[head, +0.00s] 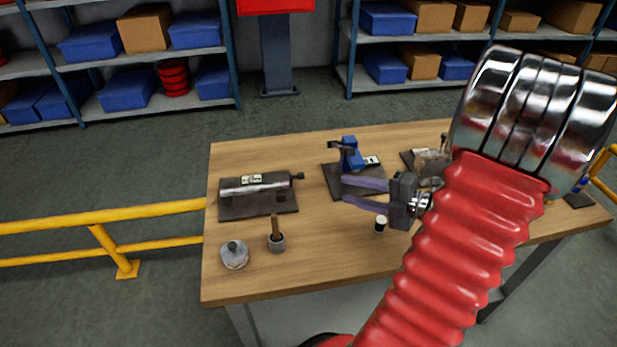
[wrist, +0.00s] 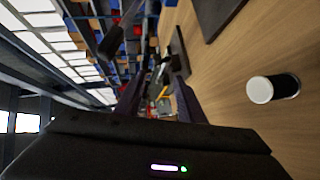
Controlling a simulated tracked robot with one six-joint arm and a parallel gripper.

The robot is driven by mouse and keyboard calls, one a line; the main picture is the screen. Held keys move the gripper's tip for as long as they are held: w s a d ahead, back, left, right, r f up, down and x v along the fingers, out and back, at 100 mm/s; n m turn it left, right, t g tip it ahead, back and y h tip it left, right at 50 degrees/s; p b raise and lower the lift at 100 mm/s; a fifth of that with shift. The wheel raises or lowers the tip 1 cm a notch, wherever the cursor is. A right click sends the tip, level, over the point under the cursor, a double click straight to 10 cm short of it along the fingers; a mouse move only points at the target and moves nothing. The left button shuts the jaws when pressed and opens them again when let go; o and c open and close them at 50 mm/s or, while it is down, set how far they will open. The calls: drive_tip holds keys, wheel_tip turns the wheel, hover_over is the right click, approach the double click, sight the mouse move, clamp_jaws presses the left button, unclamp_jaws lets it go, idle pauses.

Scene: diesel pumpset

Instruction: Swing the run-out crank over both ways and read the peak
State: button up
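My gripper (head: 345,189) is over the middle of the table, fingers pointing left. Its two fingers are apart with nothing between them; they also show apart in the wrist view (wrist: 158,92). A grey cylindrical fixture (head: 240,187) lies on a dark plate at the table's left. It has a pale readout or scale (head: 251,180) on top and a small dark knob or handle (head: 298,175) at its right end. A blue device (head: 352,155) with a dark arm stands on another dark plate behind my fingers. I cannot tell which part is the run-out crank, and no reading is legible.
A black cylinder with a white top (head: 381,224) stands below my gripper, also in the wrist view (wrist: 273,88). A cup with a brown handle (head: 277,240) and a round grey part (head: 234,255) are front left. Another fixture (head: 432,162) is partly hidden by my arm. Yellow rails flank the table.

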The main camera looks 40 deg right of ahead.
drive_tip(key=shift+w+d+r+m, duration=0.1)
drive_tip(key=shift+r+m, duration=0.1)
drive_tip(key=shift+m, duration=0.3)
drive_tip(key=shift+w, duration=0.15)
drive_tip(key=shift+x, duration=6.8)
drive_tip(key=shift+r, duration=0.1)
clamp_jaws()
